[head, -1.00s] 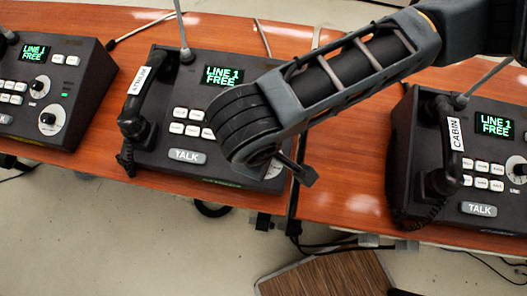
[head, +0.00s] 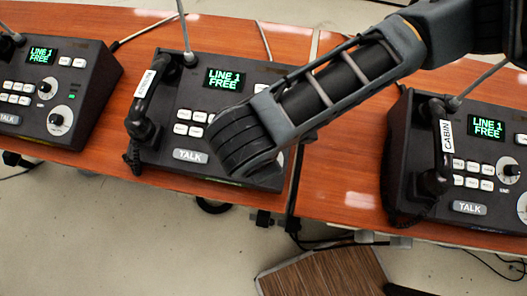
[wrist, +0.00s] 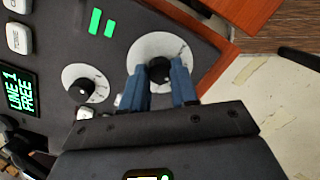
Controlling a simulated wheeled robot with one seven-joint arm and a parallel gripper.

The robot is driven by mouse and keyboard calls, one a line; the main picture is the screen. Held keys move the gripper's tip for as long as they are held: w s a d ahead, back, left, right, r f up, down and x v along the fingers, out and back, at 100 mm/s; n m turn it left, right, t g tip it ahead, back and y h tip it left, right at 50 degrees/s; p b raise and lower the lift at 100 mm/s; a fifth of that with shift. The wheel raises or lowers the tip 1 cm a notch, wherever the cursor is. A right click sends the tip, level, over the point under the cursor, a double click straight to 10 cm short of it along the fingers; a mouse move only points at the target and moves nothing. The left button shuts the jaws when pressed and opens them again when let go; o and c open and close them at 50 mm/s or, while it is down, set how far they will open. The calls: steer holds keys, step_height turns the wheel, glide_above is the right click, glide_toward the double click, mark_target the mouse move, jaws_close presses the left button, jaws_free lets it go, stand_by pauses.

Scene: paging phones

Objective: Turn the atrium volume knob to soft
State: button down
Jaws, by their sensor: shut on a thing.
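The atrium phone (head: 150,83) is the middle console, with a handset labelled ATRIUM and a TALK key. My arm covers its right side in the head view, hiding its knobs and my gripper. In the wrist view, my gripper (wrist: 158,74) has its two blue fingers on either side of a black knob (wrist: 159,69), shut on it. This knob sits on the larger white dial (wrist: 158,46). A smaller dial with its own black knob (wrist: 84,90) lies to its left, clear of the fingers. The dial markings are too small to read.
Another phone (head: 88,75) stands at the left and the cabin phone (head: 408,120) at the right, on the same wooden desk (head: 340,150). Bare desk lies between the consoles. Cables hang below the front edge.

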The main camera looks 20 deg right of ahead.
steer(key=n+p, duration=0.1)
steer(key=n, duration=0.4)
steer(key=shift+t, duration=0.3)
stand_by(0.4)
steer(key=c, duration=0.9)
jaws_free()
steer(key=shift+o, duration=0.2)
steer(key=v, duration=0.8)
steer(key=shift+b, duration=0.3)
steer(key=shift+f, duration=0.1)
